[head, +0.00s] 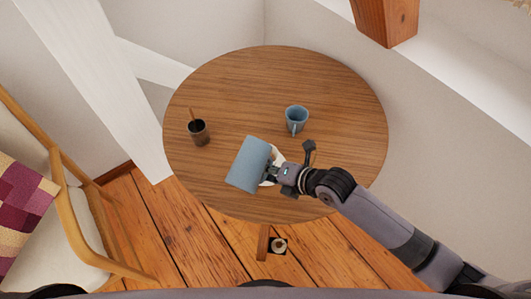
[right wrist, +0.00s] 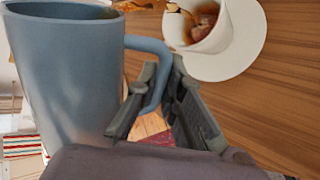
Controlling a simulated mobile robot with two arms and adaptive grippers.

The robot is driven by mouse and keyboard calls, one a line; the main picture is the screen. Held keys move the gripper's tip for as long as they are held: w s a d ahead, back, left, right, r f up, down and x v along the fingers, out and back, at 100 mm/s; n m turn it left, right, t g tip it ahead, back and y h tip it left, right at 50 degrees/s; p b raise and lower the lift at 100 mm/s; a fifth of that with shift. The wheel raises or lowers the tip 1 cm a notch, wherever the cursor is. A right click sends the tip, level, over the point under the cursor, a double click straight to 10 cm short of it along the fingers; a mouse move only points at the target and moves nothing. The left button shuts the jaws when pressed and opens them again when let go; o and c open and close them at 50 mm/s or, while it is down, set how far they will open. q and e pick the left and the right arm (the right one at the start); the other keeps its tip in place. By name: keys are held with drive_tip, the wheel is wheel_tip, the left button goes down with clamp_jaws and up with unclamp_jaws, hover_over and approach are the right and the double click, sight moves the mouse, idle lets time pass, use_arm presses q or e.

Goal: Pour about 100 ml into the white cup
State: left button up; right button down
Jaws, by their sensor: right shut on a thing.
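A blue-grey jug (head: 248,165) is held tilted over the front middle of the round table. My right gripper (head: 285,175) is shut on its handle; in the right wrist view the gripper's fingers (right wrist: 160,105) close around the handle beside the jug body (right wrist: 65,75). The white cup (right wrist: 212,42) stands on a white saucer (right wrist: 250,50), with brown contents inside. An orange-brown streak shows above the cup at the picture's top edge; I cannot tell whether it is poured liquid. In the head view the jug and gripper hide most of the cup and saucer. My left gripper is out of view.
The round wooden table (head: 345,110) also holds a blue mug (head: 296,120) behind the jug and a dark cup (head: 199,135) with a stick or spoon at the left. A cushioned chair (head: 65,215) stands at the left. The table's right side is clear.

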drive_tip(key=shift+w+r+n+t+p, duration=0.1)
drive_tip(key=shift+r+n+t+p, duration=0.25)
drive_tip(key=shift+r, duration=0.2)
drive_tip(key=shift+r+t, duration=0.1)
drive_tip(key=shift+t, duration=0.15)
drive_tip(key=shift+w+d+f+n+t+h+b, duration=0.15)
drive_tip(key=shift+w+f+n+t+h+b, duration=0.15)
drive_tip(key=shift+w+f+n+t+b, duration=0.15)
drive_tip(key=shift+r, duration=0.1)
drive_tip(key=shift+w+r, duration=0.1)
idle(1.1)
drive_tip(key=shift+w+d+r+n+t, duration=0.15)
drive_tip(key=shift+w+r+n+t, duration=0.2)
drive_tip(key=shift+r+n+t, duration=0.25)
drive_tip(key=shift+w+d+f+n+t+b, duration=0.15)
drive_tip(key=shift+n+t+b, duration=0.15)
drive_tip(key=shift+t+b, duration=0.25)
drive_tip(key=n+t+b, duration=0.1)
drive_tip(key=b, duration=0.2)
drive_tip(key=s+f+n+t+b, duration=0.1)
drive_tip(key=t+b, duration=0.1)
drive_tip(key=b, duration=0.2)
drive_tip(key=n+t+b, duration=0.1)
drive_tip(key=n+b, duration=0.1)
drive_tip(key=b, duration=0.2)
drive_tip(key=shift+s+a+f+t, duration=0.15)
drive_tip(key=shift+a+t, duration=0.2)
drive_tip(key=shift+t, duration=0.05)
drive_tip(key=shift+n+t+b, duration=0.3)
drive_tip(key=shift+b, duration=0.25)
